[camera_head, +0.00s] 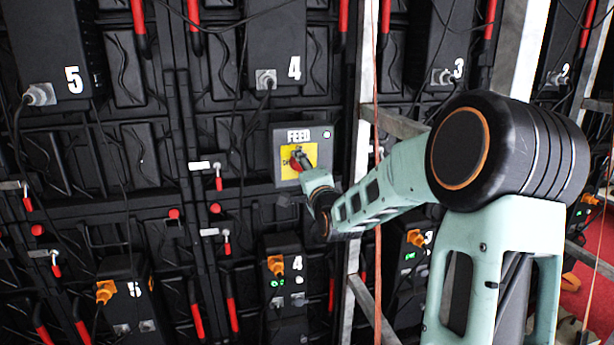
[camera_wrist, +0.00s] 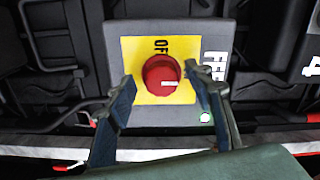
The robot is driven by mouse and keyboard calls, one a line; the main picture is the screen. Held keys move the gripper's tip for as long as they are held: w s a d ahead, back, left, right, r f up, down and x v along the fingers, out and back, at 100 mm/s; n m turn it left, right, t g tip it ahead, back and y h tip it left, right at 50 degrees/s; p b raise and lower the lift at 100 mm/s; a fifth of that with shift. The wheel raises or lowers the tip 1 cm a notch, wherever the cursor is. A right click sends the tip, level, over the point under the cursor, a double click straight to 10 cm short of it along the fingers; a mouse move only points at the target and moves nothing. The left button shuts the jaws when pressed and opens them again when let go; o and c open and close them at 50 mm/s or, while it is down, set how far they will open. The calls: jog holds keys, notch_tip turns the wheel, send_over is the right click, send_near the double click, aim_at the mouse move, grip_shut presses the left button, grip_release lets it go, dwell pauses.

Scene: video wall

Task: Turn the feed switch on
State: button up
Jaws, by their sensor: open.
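The feed switch is a round red knob (camera_wrist: 162,75) on a yellow plate (camera_wrist: 132,60) marked OFF. Its white mark points right in the wrist view, towards the FEED lettering. My gripper (camera_wrist: 160,73) is open, with one finger on each side of the knob. Yellow shows between the fingers and the knob, and I see no contact. In the head view, my gripper (camera_head: 306,165) partly covers the knob and plate.
Black numbered boxes, such as box 5 (camera_head: 40,45) and box 4 (camera_head: 270,45), hang above with cables. Red-handled levers (camera_head: 218,182) stand left of the switch. A metal upright (camera_head: 364,90) and an orange cable (camera_head: 376,60) run close to my arm.

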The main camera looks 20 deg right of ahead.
jog(key=s, duration=1.1)
jog(key=shift+s, duration=0.2)
